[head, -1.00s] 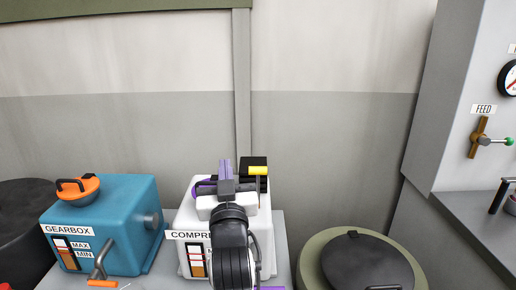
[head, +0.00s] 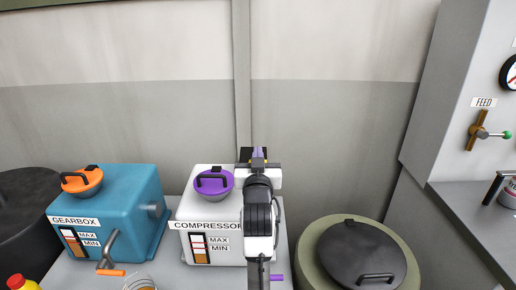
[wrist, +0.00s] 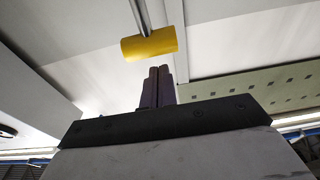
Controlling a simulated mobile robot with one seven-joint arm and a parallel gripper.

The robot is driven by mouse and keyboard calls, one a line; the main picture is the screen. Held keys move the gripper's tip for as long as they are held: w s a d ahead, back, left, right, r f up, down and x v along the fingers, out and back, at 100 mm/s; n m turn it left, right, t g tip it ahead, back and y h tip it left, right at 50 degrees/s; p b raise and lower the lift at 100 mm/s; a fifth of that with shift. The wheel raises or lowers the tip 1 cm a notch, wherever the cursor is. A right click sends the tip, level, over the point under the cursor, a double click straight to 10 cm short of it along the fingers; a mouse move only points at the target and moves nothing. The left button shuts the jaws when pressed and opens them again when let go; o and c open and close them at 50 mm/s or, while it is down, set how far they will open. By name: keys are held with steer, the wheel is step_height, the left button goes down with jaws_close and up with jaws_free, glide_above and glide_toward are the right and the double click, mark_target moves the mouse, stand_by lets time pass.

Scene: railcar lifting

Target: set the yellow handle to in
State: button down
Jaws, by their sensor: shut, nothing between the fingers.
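The yellow handle (wrist: 150,45) is a short yellow cylinder on a thin grey rod, seen in the wrist view just beyond my fingertips. My gripper (wrist: 157,72) has its two dark purple fingers together, with nothing between them. A small gap shows between the fingertips and the handle in that view; I cannot tell its depth. In the head view my gripper (head: 258,153) is in front of the black block at the back right of the white compressor box, and it hides most of the handle. The in and out marks are not visible.
The white compressor box (head: 212,238) with its purple cap (head: 213,184) stands left of my arm. A blue gearbox (head: 118,215) with an orange cap (head: 82,181) is farther left. A dark-lidded drum (head: 362,255) stands at right, and a grey cabinet (head: 455,110) beyond it.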

steer(key=shift+s+f, duration=0.15)
steer(key=shift+f, duration=0.55)
step_height(320, 180, down, 5)
steer(key=b, duration=0.3)
steer(key=shift+r, duration=0.1)
